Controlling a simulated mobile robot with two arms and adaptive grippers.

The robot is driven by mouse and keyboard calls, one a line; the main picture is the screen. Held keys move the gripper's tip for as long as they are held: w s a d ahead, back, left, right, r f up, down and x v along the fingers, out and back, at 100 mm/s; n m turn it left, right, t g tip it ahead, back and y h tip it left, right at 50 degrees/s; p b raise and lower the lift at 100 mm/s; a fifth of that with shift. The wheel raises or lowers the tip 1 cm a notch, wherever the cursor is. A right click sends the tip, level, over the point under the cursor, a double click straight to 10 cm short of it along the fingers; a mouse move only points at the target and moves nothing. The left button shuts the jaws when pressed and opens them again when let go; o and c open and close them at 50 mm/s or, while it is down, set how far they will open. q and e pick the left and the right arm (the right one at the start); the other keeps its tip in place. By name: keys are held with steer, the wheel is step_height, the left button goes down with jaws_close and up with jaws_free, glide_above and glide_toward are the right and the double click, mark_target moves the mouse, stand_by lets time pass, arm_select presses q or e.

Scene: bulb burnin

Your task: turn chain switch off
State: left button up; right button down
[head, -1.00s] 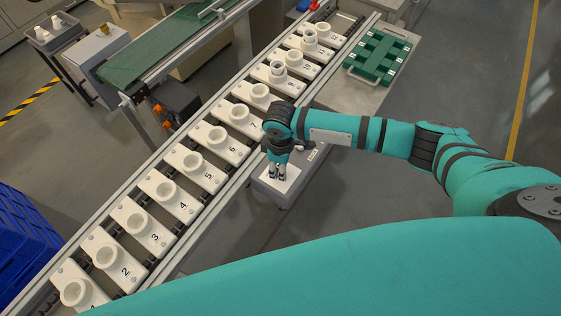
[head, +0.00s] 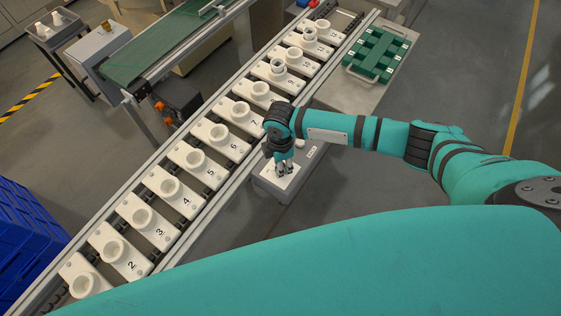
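A grey control box with a pale top plate (head: 268,182) stands beside the near rail of the chain conveyor. A small white knob-like part (head: 300,143) and a small label (head: 311,152) show near its far right side. Which part is the chain switch is hard to tell. My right gripper (head: 285,171) points down just over the pale plate. Its dark fingertips look close together, and whether they touch anything is hidden. My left gripper is not in view.
The conveyor carries white numbered plates with round sockets (head: 170,188), and a few far sockets hold rings. A green rack (head: 376,55) lies on a bench at the back right. Blue crates (head: 25,240) stand at left.

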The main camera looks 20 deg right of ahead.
stand_by(0.4)
steer(key=c, duration=1.1)
jaws_free()
steer(key=shift+o, duration=0.8)
steer(key=shift+w, duration=0.1)
steer(key=shift+r, duration=0.2)
step_height(320, 180, up, 12)
steer(key=shift+f, duration=0.2)
steer(key=shift+w, duration=0.1)
steer(key=shift+f, duration=0.1)
